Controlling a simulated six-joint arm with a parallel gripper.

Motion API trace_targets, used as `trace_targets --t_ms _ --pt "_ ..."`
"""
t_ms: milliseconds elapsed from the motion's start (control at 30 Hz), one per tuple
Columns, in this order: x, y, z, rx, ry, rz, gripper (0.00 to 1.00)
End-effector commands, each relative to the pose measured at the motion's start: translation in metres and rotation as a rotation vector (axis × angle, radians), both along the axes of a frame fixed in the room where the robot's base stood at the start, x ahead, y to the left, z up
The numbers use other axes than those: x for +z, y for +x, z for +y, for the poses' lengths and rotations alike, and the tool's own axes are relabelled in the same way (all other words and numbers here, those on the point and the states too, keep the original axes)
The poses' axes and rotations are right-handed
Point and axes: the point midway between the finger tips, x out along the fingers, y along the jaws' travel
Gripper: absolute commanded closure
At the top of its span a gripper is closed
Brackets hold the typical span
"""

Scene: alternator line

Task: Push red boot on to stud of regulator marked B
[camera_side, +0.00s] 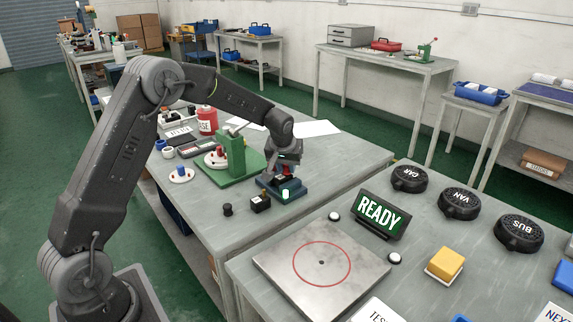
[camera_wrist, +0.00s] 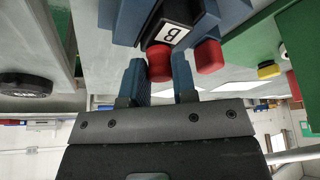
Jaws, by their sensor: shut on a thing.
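In the wrist view, my gripper (camera_wrist: 158,66) has its two fingers closed around a red boot (camera_wrist: 160,62). The boot is right at the edge of the black regulator marked B (camera_wrist: 168,34). I cannot tell whether it sits on the stud, which is hidden. A second red boot (camera_wrist: 208,57) is just right of my fingers, beside the regulator. The regulator lies between blue blocks of a holder (camera_wrist: 122,18). In the side view, my gripper (camera_side: 285,172) points down over the blue holder (camera_side: 288,192), and a little red shows between the fingers.
A green press (camera_side: 232,165) stands just left of the holder. A black block (camera_side: 260,203) and a small black knob (camera_side: 227,209) lie in front. The READY sign (camera_side: 380,214) and a steel plate with a red ring (camera_side: 290,282) are on the nearer bench.

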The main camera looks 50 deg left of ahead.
Motion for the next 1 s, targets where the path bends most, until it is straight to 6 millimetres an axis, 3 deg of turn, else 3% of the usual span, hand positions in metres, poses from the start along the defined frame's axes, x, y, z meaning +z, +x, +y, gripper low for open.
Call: trace_targets --t_ms 300,333,633,1000 --pt "-0.0016 -0.0003 -0.0001 0.0 0.0 0.001 0.96" --pt "-0.0018 -0.0003 -0.0001 0.0 0.0 0.002 0.73" --pt "-0.0013 -0.0002 -0.0001 0.0 -0.001 0.001 0.44" --pt "0.0079 -0.0026 -0.0022 0.0 0.0 0.0 0.44"
